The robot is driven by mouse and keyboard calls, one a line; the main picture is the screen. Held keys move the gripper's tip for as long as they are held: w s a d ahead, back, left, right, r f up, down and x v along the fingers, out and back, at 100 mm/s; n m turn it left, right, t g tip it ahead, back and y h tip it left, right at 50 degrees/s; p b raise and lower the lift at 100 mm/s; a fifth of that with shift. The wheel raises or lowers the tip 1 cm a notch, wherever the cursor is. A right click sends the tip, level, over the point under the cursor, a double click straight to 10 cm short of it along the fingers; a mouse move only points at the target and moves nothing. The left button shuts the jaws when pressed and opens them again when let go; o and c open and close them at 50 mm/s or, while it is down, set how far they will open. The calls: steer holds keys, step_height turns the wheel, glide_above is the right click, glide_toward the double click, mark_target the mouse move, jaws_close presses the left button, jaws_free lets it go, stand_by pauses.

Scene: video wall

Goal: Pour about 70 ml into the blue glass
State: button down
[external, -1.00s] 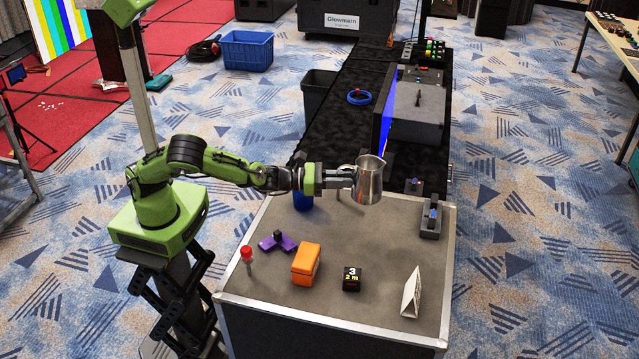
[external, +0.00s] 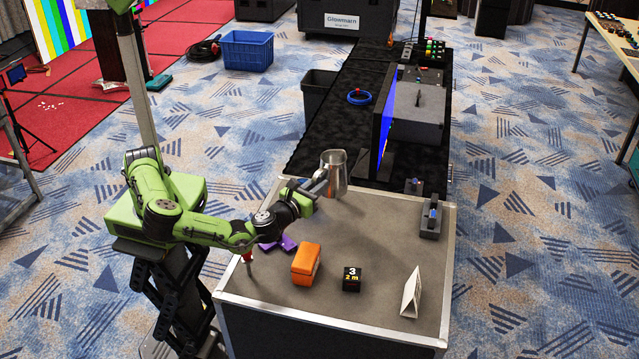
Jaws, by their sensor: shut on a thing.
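A silver metal pitcher (external: 335,177) is held in the air above the back part of the grey-topped case (external: 370,235). It looks about upright, with its opening up. My gripper (external: 322,187) is shut on the pitcher from its left side. What is inside the pitcher cannot be seen. The blue glass is not clearly visible now; my wrist and gripper cover the place on the case top where it stood.
On the case top are an orange box (external: 306,264), a black number cube (external: 352,279), a white folded card (external: 411,293), a partly hidden purple thing (external: 287,244) and a small grey device (external: 431,218). A screen (external: 384,125) stands behind.

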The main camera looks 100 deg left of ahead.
steer(key=s+d+r+n+g+y+p, duration=0.1)
steer(key=s+d+r+n+g, duration=0.1)
steer(key=s+d+n+g, duration=0.35)
steer(key=s+d+f+m, duration=0.1)
steer(key=s+d+f, duration=0.2)
steer(key=f, duration=0.2)
steer(key=shift+d+g, duration=0.3)
steer(key=shift+g, duration=0.15)
steer(key=shift+s+f, duration=0.15)
steer(key=shift+f, duration=0.05)
